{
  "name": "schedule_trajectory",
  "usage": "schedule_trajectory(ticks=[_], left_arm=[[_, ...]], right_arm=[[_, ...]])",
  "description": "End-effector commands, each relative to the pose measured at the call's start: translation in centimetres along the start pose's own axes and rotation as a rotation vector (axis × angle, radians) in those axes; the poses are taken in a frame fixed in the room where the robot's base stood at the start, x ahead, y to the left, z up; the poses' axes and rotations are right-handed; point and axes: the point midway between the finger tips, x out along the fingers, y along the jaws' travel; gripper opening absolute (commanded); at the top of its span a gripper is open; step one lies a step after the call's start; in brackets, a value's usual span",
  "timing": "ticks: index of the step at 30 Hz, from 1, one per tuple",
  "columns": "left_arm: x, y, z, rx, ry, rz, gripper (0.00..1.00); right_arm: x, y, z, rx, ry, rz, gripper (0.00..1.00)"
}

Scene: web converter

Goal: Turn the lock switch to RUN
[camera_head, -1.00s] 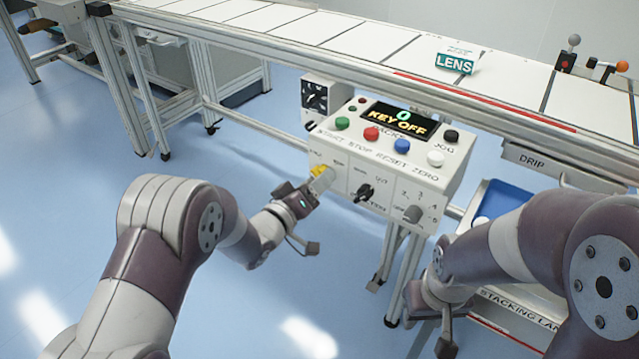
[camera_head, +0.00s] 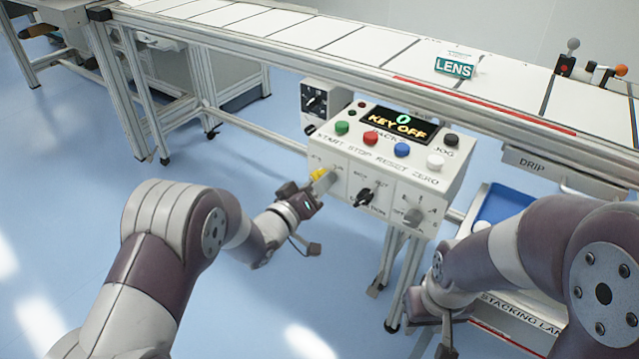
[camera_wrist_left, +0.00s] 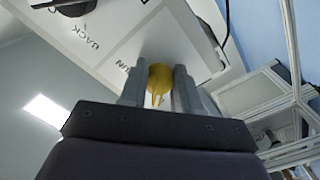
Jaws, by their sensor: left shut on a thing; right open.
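The yellow lock switch (camera_head: 319,174) sits at the lower left of the front face of the white control box (camera_head: 345,158). My left gripper (camera_head: 322,183) is at the switch, shut on it. In the left wrist view the yellow switch (camera_wrist_left: 160,84) lies between the two grey fingers (camera_wrist_left: 160,92), with the printed letters "UN" beside it. The fingers hide part of the switch and its label. The box's display (camera_head: 399,121) reads "KEY OFF" under a green 0. My right gripper (camera_head: 446,338) is open at the bottom edge, away from the box and partly out of view.
A black selector knob (camera_head: 365,196) and a grey knob (camera_head: 412,215) sit right of the switch. Coloured buttons, including a red one (camera_head: 371,134), line the sloped top. The conveyor (camera_head: 330,42) runs behind. A blue tray (camera_head: 503,204) lies at the right.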

Motion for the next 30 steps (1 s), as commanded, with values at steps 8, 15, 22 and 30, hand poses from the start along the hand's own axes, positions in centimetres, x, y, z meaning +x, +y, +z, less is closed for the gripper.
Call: schedule_trajectory(ticks=[8,15,22,30], left_arm=[[0.0,-0.2,0.1,0.216,0.0,0.001,0.01],[0.0,-0.4,0.1,0.446,0.0,0.0,0.01],[0.0,-0.6,0.0,0.664,0.0,0.0,0.01],[0.0,-0.7,0.0,0.921,-0.001,0.0,0.01]], right_arm=[[0.6,0.0,0.1,0.0,0.0,0.0,0.43],[1.2,0.0,0.1,0.0,0.0,0.0,0.43],[2.0,0.0,0.2,0.0,0.0,0.0,0.43],[3.1,0.0,0.4,0.0,0.0,0.0,0.43]])
